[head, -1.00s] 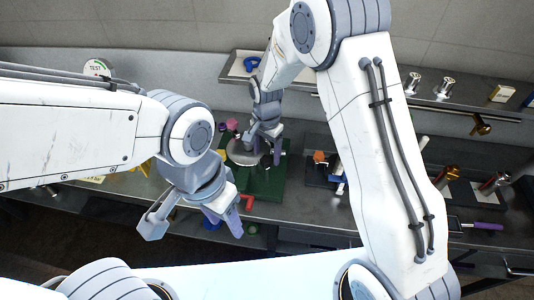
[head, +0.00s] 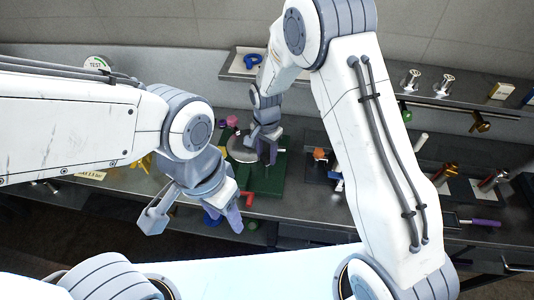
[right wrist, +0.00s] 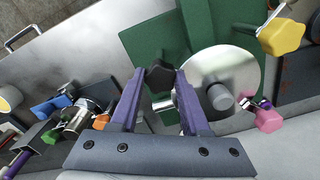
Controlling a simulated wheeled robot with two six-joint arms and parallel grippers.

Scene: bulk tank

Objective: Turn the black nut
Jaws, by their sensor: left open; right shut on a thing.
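The black nut (right wrist: 160,77) shows in the right wrist view as a dark faceted knob in front of the green plate (right wrist: 155,43). My right gripper (right wrist: 158,84) is shut on it, with a purple finger on either side. In the head view my right gripper (head: 264,150) is over the green plate (head: 268,183), and I cannot make out the nut there. My left gripper (head: 192,222) is open and empty, nearer to me and left of the green plate.
A round grey metal disc (right wrist: 238,78) with a central stub is right of the nut. A yellow knob (right wrist: 281,37) and a pink knob (right wrist: 268,120) stand near its rim. Other fittings, including an orange one (head: 320,154), stand right of the plate.

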